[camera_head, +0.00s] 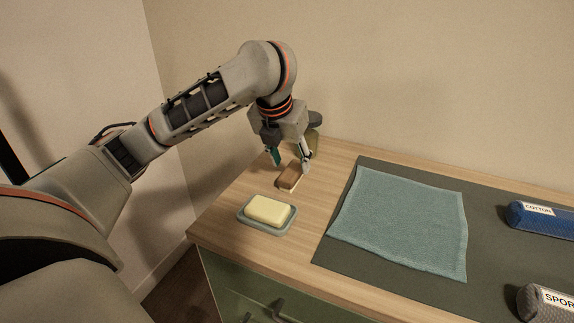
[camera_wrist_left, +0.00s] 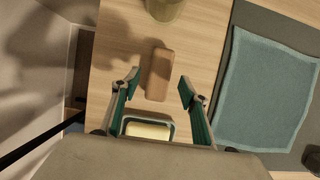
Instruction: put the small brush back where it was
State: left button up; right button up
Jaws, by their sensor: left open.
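The small brush (camera_head: 290,178) is a brown block with a pale lower edge. It lies on the wooden top between the soap dish and the wall. In the left wrist view the brush (camera_wrist_left: 159,75) lies lengthwise just ahead of the fingertips, a little left of centre between them. My left gripper (camera_head: 290,163) is open above the brush, fingers pointing down; in the left wrist view the open fingers (camera_wrist_left: 160,79) show on either side. No contact with the brush is visible. My right gripper is not in view.
A blue-grey dish (camera_head: 246,222) with a pale soap bar (camera_head: 268,210) stands in front of the brush. An olive container (camera_head: 316,140) stands behind the gripper. A teal towel (camera_head: 400,222) lies on a dark mat (camera_head: 340,250). Labelled rolls, one blue (camera_head: 540,217), lie at right.

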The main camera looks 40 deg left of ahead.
pick_arm(q)
jog(key=p+v, duration=0.3)
jog(key=v, duration=0.4)
jog(key=shift+s+r+p, duration=0.2)
jog(key=shift+r+p, duration=0.15)
jog(key=shift+d, duration=0.15)
